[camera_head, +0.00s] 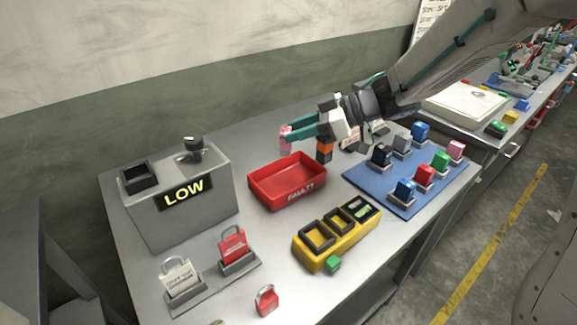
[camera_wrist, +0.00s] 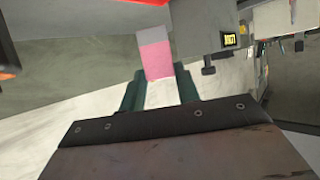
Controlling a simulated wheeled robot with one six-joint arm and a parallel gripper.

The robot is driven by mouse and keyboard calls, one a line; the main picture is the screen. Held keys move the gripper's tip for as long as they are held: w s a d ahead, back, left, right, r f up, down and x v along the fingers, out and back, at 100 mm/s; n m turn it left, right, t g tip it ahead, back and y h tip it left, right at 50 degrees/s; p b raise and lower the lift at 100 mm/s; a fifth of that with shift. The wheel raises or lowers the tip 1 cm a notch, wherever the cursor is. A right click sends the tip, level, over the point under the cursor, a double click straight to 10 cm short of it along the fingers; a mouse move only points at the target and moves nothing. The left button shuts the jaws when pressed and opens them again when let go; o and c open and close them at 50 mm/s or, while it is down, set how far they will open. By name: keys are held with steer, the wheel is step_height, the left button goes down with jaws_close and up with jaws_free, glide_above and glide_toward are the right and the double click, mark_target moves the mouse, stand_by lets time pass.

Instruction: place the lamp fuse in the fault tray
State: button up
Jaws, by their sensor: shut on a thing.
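My gripper (camera_head: 286,137) is shut on a pink fuse (camera_head: 286,146) and holds it above the back left part of the red fault tray (camera_head: 301,195), marked FAULTY. The tray looks empty from the head view, though its near wall hides part of the floor. In the wrist view the pink fuse (camera_wrist: 156,60), with a grey end, sits between the two teal fingertips (camera_wrist: 160,85). A red edge (camera_wrist: 110,5), perhaps the tray, shows at the top there. No label naming the lamp fuse can be read.
A blue mat (camera_head: 388,193) at right bears several coloured fuses in holders, one pink (camera_head: 456,150). A yellow block (camera_head: 320,262) with slots stands in front, a green piece (camera_head: 333,264) beside it. A grey LOW box (camera_head: 205,207) is left; padlocks (camera_head: 232,245) stand in front. An orange-black object (camera_head: 324,150) is behind the tray.

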steer(key=shift+w+f, duration=0.1)
steer(key=shift+f, duration=4.8)
steer(key=shift+f, duration=0.15)
steer(key=o, duration=1.1)
steer(key=shift+c, duration=0.2)
